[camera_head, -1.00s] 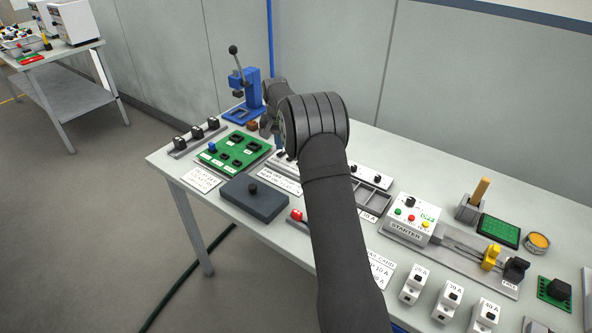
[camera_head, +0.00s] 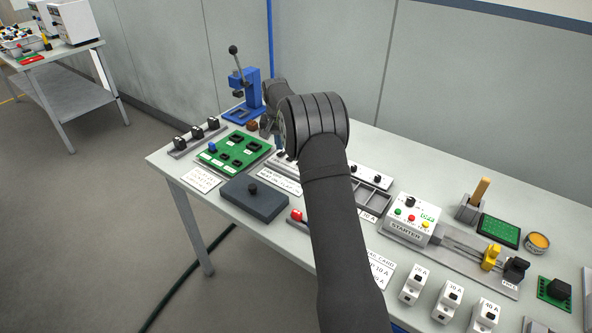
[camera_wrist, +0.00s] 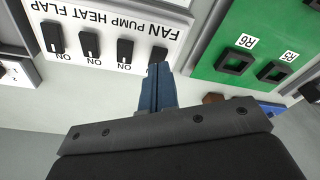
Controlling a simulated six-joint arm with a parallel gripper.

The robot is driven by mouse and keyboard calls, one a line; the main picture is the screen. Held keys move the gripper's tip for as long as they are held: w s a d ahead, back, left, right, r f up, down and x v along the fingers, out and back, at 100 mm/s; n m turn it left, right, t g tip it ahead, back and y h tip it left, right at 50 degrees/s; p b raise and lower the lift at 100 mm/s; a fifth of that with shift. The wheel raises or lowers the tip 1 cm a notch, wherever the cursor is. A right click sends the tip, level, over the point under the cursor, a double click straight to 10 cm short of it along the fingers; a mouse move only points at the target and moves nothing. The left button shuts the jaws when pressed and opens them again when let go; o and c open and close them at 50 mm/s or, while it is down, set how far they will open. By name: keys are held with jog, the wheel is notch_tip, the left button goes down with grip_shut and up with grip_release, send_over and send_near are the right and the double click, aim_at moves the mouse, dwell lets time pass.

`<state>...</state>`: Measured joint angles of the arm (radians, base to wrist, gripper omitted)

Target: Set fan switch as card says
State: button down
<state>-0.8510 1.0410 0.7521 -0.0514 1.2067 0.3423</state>
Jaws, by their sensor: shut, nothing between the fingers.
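The switch panel (camera_wrist: 120,20) is a white plate, upside down in the wrist view. Its labels read FAN, PUMP, HEAT, FLAP, with a row of black switches and ON marks. The fan switch (camera_wrist: 157,54) is at the right end of the row, partly covered by my fingertips. My gripper (camera_wrist: 157,72) is shut with nothing in it, its blue fingertips at the fan switch; I cannot tell whether they touch. In the head view my arm hides much of the panel. A white printed card (camera_head: 280,178) lies in front of it, its text too small to read surely.
A green board (camera_head: 235,152) with black parts lies left of the panel. A dark grey box (camera_head: 254,198) with a knob is in front. A blue lever press (camera_head: 243,95) stands behind. The starter box (camera_head: 411,219) is to the right.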

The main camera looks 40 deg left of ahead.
jog(key=shift+f, duration=1.05)
dwell(0.4)
jog(key=shift+r, duration=3.55)
jog(key=shift+f, duration=0.1)
notch_tip(320, 180, down, 7)
jog(key=shift+r, duration=0.1)
jog(key=shift+r, duration=0.1)
